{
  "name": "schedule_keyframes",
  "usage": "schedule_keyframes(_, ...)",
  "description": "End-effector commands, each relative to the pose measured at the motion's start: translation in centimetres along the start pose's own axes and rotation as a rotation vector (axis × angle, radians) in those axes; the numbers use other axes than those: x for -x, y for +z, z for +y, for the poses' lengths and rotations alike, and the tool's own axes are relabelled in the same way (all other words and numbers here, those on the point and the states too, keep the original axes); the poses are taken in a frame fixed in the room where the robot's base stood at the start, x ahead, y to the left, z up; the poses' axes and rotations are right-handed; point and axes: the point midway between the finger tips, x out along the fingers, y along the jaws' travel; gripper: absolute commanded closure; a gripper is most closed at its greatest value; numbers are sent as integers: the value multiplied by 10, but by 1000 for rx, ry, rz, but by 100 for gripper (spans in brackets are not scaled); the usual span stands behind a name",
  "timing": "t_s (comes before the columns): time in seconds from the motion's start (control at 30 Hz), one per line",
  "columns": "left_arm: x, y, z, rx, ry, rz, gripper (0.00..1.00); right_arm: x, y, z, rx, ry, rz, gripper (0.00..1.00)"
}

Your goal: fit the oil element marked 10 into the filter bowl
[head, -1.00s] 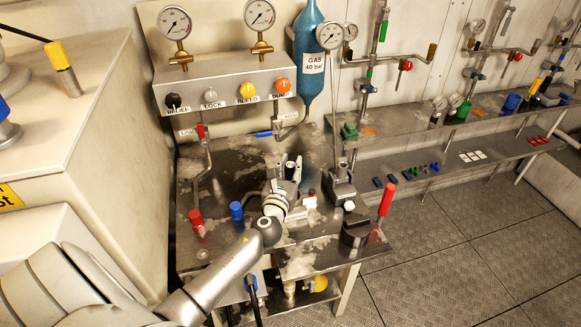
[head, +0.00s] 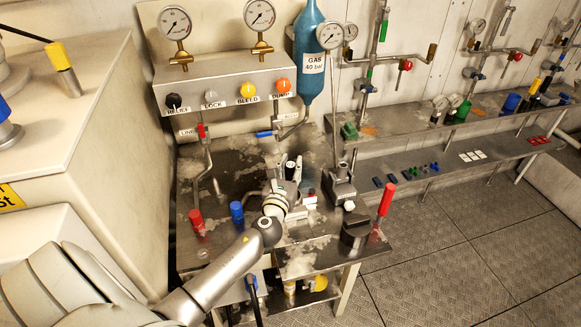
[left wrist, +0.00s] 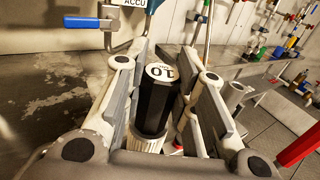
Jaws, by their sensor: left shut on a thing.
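The oil element (left wrist: 156,102) is a black cylinder whose white end cap reads 10. In the left wrist view it stands between the fingers of my left gripper (left wrist: 168,90), which is shut on it. A white ribbed part (left wrist: 149,143) shows at the element's near end. In the head view my left gripper (head: 287,184) is over the middle of the metal bench, and the element is small and partly covered there. I cannot clearly make out the filter bowl; my gripper and arm cover that part of the bench. My right gripper is in neither view.
A red-handled lever (head: 386,200) rises at the bench's right. A blue-capped part (head: 237,212) and a red-capped part (head: 196,219) stand left of my gripper. The gauge panel (head: 220,85) and blue gas bottle (head: 309,60) are behind. The bench (head: 300,262) has bare room at front.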

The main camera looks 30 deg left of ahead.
Motion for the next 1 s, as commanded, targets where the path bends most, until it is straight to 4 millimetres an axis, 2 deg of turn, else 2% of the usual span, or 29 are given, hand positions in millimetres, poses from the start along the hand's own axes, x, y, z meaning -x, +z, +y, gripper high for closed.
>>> schedule_keyframes(0.37, 0, 0, 0, -1, 0, -1, 92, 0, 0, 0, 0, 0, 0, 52)
schedule_keyframes(1.0, 0, -16, 0, -1, 0, -1, 92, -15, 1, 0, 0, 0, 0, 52)
